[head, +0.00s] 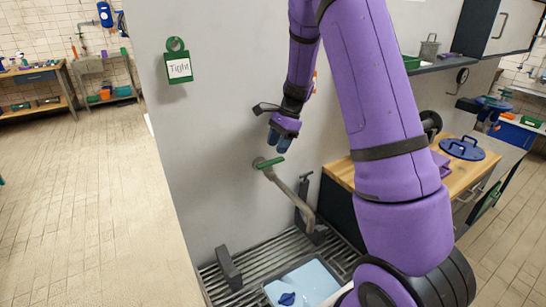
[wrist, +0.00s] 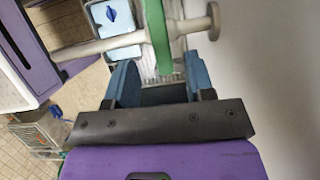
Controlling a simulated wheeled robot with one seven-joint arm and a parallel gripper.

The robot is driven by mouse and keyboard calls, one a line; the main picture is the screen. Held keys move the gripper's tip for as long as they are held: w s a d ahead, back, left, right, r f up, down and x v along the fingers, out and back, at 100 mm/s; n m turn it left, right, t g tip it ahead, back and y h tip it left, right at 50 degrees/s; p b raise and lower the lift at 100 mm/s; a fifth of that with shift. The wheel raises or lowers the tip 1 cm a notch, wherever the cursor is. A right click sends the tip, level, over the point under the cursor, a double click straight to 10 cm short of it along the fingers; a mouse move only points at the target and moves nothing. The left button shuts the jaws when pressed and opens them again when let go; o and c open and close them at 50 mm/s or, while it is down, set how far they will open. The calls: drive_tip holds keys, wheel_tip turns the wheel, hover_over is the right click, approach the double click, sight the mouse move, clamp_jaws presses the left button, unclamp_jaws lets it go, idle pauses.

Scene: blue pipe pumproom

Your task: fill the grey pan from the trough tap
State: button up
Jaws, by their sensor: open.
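The trough tap (head: 301,205) comes out of the pale wall, with its spout angled down to the right. Its green lever (head: 270,163) sits at the wall end, and in the wrist view the lever (wrist: 158,38) lies ahead of and partly between my fingers. My gripper (head: 278,141) is open and empty just above the lever; its blue fingers also show in the wrist view (wrist: 161,79). Below stands the slatted trough (head: 235,282). A rectangular vessel with a light-blue inside (head: 315,280) and a small dark-blue item stands there. I cannot tell whether it is the grey pan.
A green tag reading "Tight" (head: 178,67) hangs on the wall. A wooden counter (head: 470,172) with a blue lid (head: 462,148) is at the right. A grey pot (head: 429,48) stands on a shelf. Open floor (head: 85,200) lies left of the wall.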

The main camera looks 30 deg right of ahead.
drive_tip(key=shift+v, duration=1.95)
drive_tip(key=shift+s+a+r, duration=0.1)
drive_tip(key=shift+a+r, duration=0.1)
drive_tip(key=shift+r, duration=0.05)
drive_tip(key=s+a+r+n+t+h, duration=0.1)
drive_tip(key=s+a+r+n, duration=0.35)
drive_tip(key=s+r, duration=0.25)
drive_tip(key=s+a+r+n+t, duration=0.1)
drive_tip(key=s+a+r+n, duration=0.35)
drive_tip(key=s+r, duration=0.35)
drive_tip(key=s+a+r+n+t+h, duration=0.1)
drive_tip(key=s+n, duration=0.3)
drive_tip(key=s, duration=0.4)
drive_tip(key=s+a+r+n+t+h, duration=0.2)
drive_tip(key=s+n, duration=0.3)
drive_tip(key=s, duration=0.3)
drive_tip(key=shift+s+a, duration=0.2)
drive_tip(key=shift+a, duration=0.25)
